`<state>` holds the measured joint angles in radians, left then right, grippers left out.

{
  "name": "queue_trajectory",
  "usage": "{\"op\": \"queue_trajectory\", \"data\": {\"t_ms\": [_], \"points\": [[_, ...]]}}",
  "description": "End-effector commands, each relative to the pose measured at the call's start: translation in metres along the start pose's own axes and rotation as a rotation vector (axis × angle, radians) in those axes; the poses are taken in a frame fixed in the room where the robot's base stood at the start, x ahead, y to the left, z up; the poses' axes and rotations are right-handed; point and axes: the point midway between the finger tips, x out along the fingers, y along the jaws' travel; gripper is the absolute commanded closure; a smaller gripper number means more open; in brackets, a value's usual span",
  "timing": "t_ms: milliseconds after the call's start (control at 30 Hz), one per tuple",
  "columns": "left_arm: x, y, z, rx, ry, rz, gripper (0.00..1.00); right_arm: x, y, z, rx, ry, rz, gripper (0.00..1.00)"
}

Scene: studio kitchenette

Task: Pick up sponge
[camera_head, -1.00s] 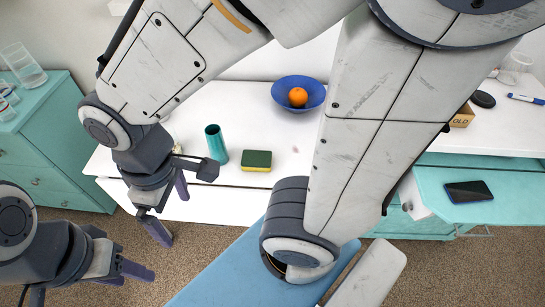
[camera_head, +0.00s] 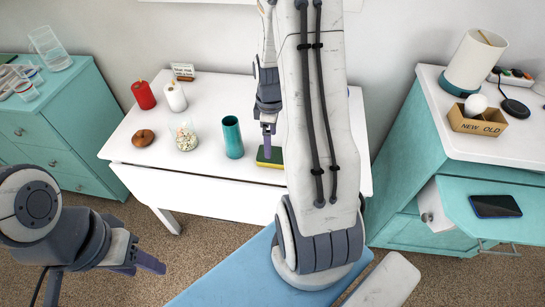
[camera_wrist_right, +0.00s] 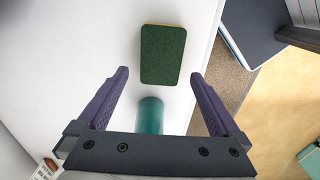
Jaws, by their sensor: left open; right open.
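The sponge (camera_head: 277,156), green on top and yellow beneath, lies flat near the front edge of the white table (camera_head: 205,188). In the head view it is partly hidden by my right arm and a finger. My right gripper (camera_wrist_right: 159,75) is open over it. In the right wrist view the whole green face of the sponge (camera_wrist_right: 163,54) shows between and beyond the fingertips; contact cannot be told. My left gripper (camera_head: 143,264) is open and empty at the lower left, away from the table.
A teal cup (camera_head: 232,138) stands just left of the sponge. A jar (camera_head: 185,138), a brown round object (camera_head: 143,138), a red can (camera_head: 143,95) and a white one (camera_head: 175,96) stand farther left.

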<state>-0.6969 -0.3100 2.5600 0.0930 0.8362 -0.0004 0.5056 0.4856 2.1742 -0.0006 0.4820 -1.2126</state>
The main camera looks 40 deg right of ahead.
Motion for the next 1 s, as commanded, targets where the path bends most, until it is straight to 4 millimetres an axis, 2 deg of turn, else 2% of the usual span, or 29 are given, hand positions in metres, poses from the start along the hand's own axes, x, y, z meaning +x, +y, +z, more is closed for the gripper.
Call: {"op": "queue_trajectory", "data": {"t_ms": [233,500,800,867,900,1000], "points": [[0.000,0.000,0.000,0.000,0.000,0.000,0.50,0.021,-0.002,0.002,0.001,-0.001,-0.004,0.00],[0.000,0.000,0.000,0.000,0.000,0.000,0.50,0.059,-0.002,0.007,0.000,-0.001,-0.002,0.00],[0.001,0.000,0.000,0.000,0.000,0.000,0.50,0.064,-0.002,0.006,0.001,0.000,0.000,0.00],[0.001,0.000,0.000,0.000,0.000,0.000,0.50,0.064,-0.002,0.006,0.001,0.000,0.000,0.19],[0.001,0.000,0.000,0.000,0.000,0.000,0.50,0.064,-0.002,0.006,0.001,0.000,0.000,0.34],[0.001,0.000,0.000,0.000,0.000,0.000,0.50,0.064,-0.002,0.006,0.001,0.000,0.000,0.71]]}}
